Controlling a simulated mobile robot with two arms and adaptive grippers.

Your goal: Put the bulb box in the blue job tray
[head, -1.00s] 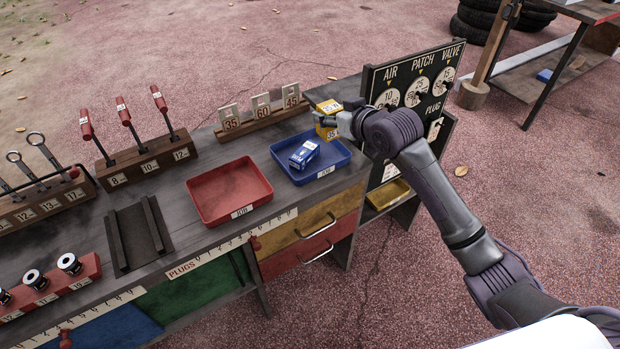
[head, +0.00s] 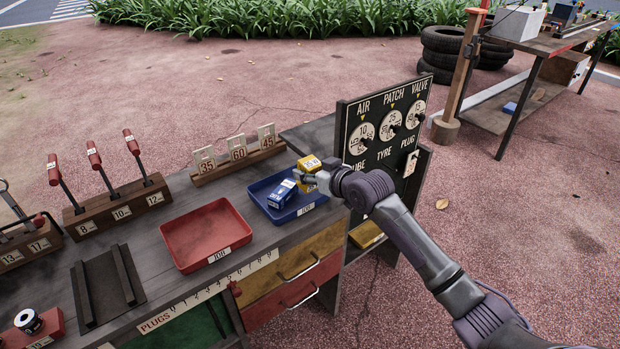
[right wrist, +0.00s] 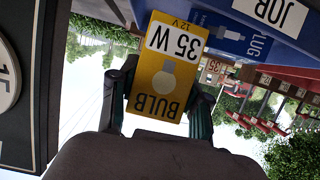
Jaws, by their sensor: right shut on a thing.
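The bulb box (head: 310,163) is yellow with a white 35 W label. My right gripper (head: 316,178) is shut on it, and in the right wrist view the box (right wrist: 168,75) sits between the two fingers. The blue job tray (head: 306,210) is on the bench top. The held box is at the tray's back right corner; whether it touches the tray I cannot tell. A blue plug box (head: 282,193) lies in the tray. The tray's JOB label and wall (right wrist: 284,22) show at the upper right of the wrist view. My left gripper is not in view.
A red job tray (head: 207,236) lies left of the blue one. A wooden rack with numbered cards (head: 238,162) stands behind the trays. A dark gauge panel (head: 385,130) rises just right of the gripper. Red-handled tools (head: 95,160) stand at left.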

